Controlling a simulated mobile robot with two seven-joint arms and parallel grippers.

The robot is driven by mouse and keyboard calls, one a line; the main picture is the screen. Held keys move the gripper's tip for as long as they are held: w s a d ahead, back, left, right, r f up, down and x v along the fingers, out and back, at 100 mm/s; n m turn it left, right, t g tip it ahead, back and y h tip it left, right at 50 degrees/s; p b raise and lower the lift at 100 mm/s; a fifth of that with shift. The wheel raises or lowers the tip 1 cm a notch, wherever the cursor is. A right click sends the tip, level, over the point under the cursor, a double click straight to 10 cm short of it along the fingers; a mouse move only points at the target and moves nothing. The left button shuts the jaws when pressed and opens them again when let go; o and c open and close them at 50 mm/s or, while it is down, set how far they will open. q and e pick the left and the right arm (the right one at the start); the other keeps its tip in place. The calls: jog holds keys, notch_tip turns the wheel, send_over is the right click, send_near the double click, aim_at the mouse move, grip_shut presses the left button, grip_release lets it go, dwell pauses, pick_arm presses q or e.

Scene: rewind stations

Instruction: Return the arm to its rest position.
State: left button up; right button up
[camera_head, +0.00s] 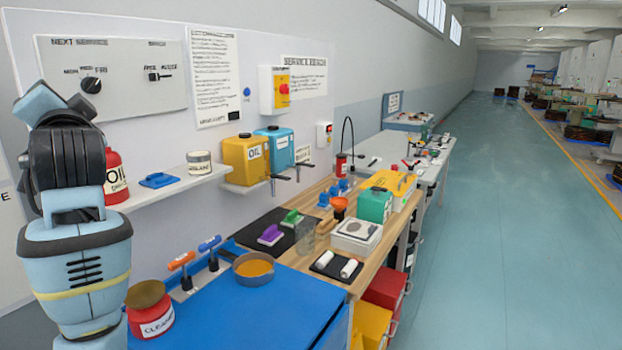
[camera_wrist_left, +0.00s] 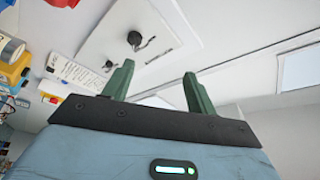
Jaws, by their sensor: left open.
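My left arm (camera_head: 75,230) stands upright at the left edge of the head view, folded up beside the blue bench top. Its fingers cannot be made out in that view. In the left wrist view my left gripper (camera_wrist_left: 159,72) has its two green fingers apart with nothing between them. It points up toward the wall and ceiling, clear of the bench. The service panel with its black knob (camera_wrist_left: 135,38) shows beyond the fingers. My right gripper is in neither view.
The blue bench top (camera_head: 225,310) holds a red cleaner can (camera_head: 150,320) close to my left arm and a pan of orange liquid (camera_head: 254,272). A wall shelf (camera_head: 165,188) carries a red oil bottle (camera_head: 117,177). The green floor (camera_head: 490,240) at the right is clear.

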pick_arm(q)
jog(key=s+d+f+m+g+h, duration=0.1)
jog(key=d+f+h, duration=0.2)
jog(key=f, duration=0.9)
jog(key=s+d+f+m+g+h, duration=0.1)
jog(key=d+f+h, duration=0.1)
jog(key=f, duration=1)
jog(key=s+d+f+g+h, duration=0.1)
jog(key=d+f+h, duration=0.2)
jog(key=f, duration=0.9)
jog(key=s+d+f+n+g+h, duration=0.1)
jog(key=s+d+f+g+h, duration=0.2)
jog(key=s+f, duration=0.65)
jog(key=s+d+f+g+h, duration=0.1)
jog(key=s+d+f+g, duration=0.5)
jog(key=s, duration=0.7)
jog(key=s+d+f+n+g+h, duration=0.1)
jog(key=s+d+f+h, duration=0.2)
jog(key=s+f, duration=0.7)
jog(key=w+d+f+t+h, duration=0.1)
jog(key=w+d+f+t, duration=0.1)
jog(key=w+f+t, duration=0.3)
jog(key=shift+d+f+t, duration=0.15)
jog(key=shift+f+t, duration=1.15)
jog(key=shift+f, duration=0.85)
